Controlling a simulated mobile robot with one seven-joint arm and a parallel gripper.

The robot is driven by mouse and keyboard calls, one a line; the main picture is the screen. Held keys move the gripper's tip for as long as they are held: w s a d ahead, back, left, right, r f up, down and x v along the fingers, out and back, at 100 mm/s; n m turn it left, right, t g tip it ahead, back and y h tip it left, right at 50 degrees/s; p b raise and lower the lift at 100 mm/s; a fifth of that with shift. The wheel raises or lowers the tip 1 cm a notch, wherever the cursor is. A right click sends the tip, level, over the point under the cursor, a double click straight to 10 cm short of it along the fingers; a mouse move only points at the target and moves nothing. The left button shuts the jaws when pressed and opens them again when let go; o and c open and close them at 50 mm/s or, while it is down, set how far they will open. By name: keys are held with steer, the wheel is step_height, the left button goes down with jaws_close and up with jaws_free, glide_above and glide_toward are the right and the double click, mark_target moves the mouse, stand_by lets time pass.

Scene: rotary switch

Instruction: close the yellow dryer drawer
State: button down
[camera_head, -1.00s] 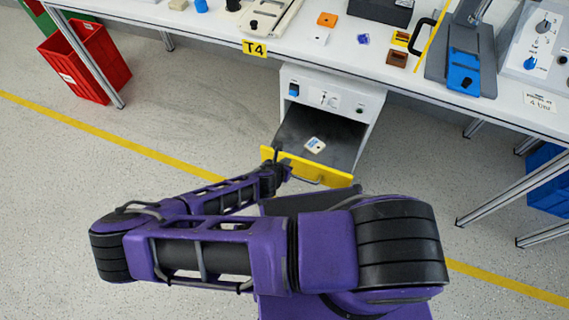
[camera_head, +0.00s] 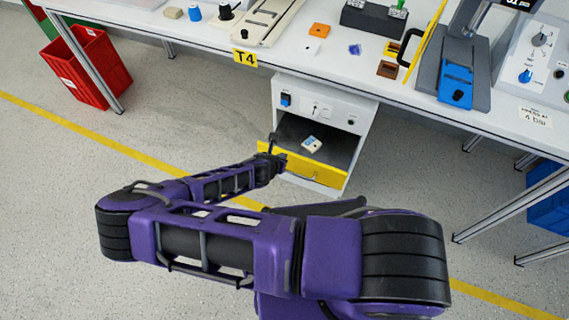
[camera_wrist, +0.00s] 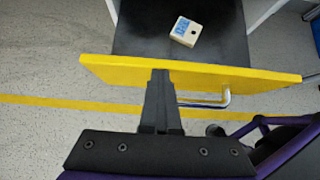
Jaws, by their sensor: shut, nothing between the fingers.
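The yellow-fronted dryer drawer (camera_head: 303,168) is partly open below the table, sticking out of its white cabinet (camera_head: 335,104). A small white block with a blue mark (camera_head: 311,144) lies on its dark floor. My gripper (camera_head: 274,152) is at the left part of the yellow front. In the wrist view the closed fingers of my gripper (camera_wrist: 161,76) meet the upper edge of the yellow front (camera_wrist: 200,75), left of its metal handle (camera_wrist: 212,100). The fingers hold nothing. The block also shows in the wrist view (camera_wrist: 186,31).
The white table (camera_head: 340,50) above carries several small parts and devices. Its metal legs (camera_head: 500,185) stand at the right, with a blue bin (camera_head: 548,195). A red bin (camera_head: 84,70) stands at the left. The floor before the drawer is otherwise clear.

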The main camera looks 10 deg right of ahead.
steer(key=w+d+b, duration=0.2)
steer(key=w+d, duration=0.6)
steer(key=w, duration=0.6)
steer(key=shift+r, duration=0.2)
